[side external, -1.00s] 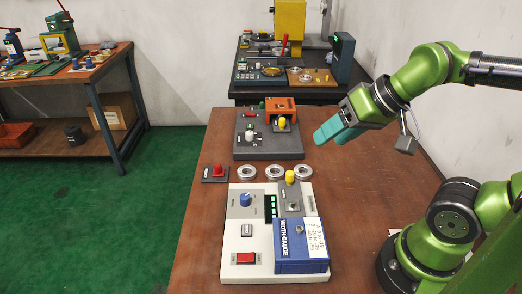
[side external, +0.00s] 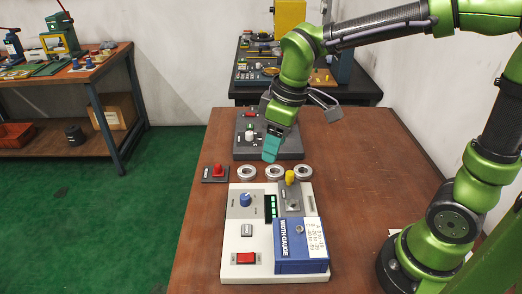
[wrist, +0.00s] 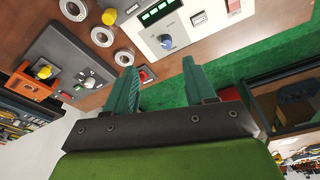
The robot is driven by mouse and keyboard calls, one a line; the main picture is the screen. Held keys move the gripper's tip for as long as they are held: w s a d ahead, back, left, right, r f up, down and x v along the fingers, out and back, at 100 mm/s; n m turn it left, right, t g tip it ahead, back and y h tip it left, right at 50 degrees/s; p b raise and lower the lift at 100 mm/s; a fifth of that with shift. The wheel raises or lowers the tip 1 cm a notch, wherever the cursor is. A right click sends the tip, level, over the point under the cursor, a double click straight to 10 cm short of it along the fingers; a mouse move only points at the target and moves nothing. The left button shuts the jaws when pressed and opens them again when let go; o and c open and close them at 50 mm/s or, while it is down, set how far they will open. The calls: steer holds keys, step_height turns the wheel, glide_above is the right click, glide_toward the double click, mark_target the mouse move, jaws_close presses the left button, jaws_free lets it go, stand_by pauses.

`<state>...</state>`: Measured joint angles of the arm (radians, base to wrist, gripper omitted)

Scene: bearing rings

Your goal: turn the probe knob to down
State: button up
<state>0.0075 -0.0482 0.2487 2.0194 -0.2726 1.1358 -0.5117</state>
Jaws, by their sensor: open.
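The width gauge (side external: 233,270) is a pale panel at the front of the table. It bears a blue knob (side external: 245,199), which also shows in the wrist view (wrist: 167,41), and a yellow knob (side external: 290,177) on a grey plate. A dark grey box behind it (side external: 243,153) has a small white knob (side external: 250,134); its orange part and yellow knob (wrist: 45,72) show in the wrist view. I cannot read which knob is the probe one. My gripper (side external: 270,157) is open and empty, pointing down above the box's front edge, clear of the knobs.
Three metal rings (side external: 246,173) lie in a row between gauge and box. A red knob on a dark plate (side external: 217,171) sits left of them. A blue box (side external: 300,262) with a label stands on the gauge's front right. The table's right side is clear.

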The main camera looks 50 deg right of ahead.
mark_target(245, 196)
steer(key=w+a+n+g+h, duration=0.15)
steer(key=w+a+n, duration=0.35)
steer(key=n, duration=0.6)
steer(key=shift+y, duration=0.35)
steer(key=f, duration=0.5)
steer(key=d+f, duration=0.1)
steer(key=f, duration=0.5)
steer(key=w+f, duration=0.1)
steer(key=f, duration=0.5)
steer(key=shift+d, duration=0.2)
jaws_close()
